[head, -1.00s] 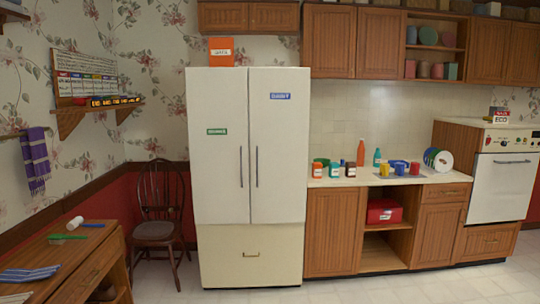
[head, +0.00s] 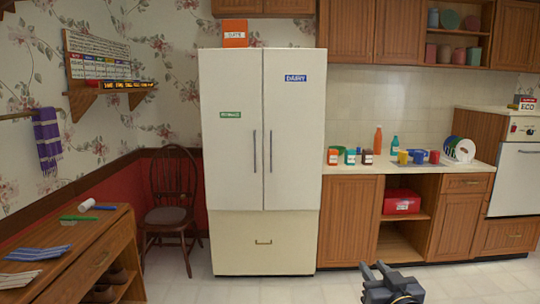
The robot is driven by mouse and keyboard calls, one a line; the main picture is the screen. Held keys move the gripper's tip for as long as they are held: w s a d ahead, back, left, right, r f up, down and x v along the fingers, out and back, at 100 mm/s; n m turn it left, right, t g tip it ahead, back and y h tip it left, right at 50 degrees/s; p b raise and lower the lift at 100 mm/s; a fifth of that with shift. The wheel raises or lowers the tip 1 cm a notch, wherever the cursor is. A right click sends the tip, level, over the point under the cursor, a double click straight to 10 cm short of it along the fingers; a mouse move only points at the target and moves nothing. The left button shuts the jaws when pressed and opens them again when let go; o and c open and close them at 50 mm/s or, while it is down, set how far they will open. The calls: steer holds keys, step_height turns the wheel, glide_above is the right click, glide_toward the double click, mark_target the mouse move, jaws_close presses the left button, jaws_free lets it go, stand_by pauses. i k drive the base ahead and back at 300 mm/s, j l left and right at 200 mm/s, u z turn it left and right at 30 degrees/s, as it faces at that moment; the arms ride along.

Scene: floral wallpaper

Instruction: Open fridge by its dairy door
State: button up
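The white fridge (head: 235,190) stands against the back wall with both upper doors and the lower drawer shut. The right door (head: 292,140) carries a blue label reading DAIRY (head: 296,78). Its upright grey handle (head: 270,151) is near the middle seam. The left door (head: 229,85) has a green label (head: 230,115), its words too small to read surely, and its own handle (head: 254,151). My gripper (head: 378,270) shows at the bottom edge, right of the fridge and well short of it. Its two dark fingers appear spread apart with nothing seen between them.
A wooden counter (head: 349,220) with jars and mugs adjoins the fridge on the right. A chair (head: 172,210) stands at its left. A wooden desk (head: 70,262) fills the lower left. The tiled floor (head: 210,286) before the fridge is clear.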

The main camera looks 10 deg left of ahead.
mark_target(295, 83)
steer(key=i+j, duration=0.2)
steer(key=i, duration=0.45)
steer(key=i+j+u, duration=0.1)
steer(key=i+j, duration=0.15)
steer(key=i, duration=0.45)
steer(key=i+j, duration=0.15)
steer(key=i, duration=0.5)
steer(key=i+j, duration=0.2)
steer(key=i, duration=0.45)
steer(key=i+j+u, duration=0.1)
steer(key=i, duration=0.6)
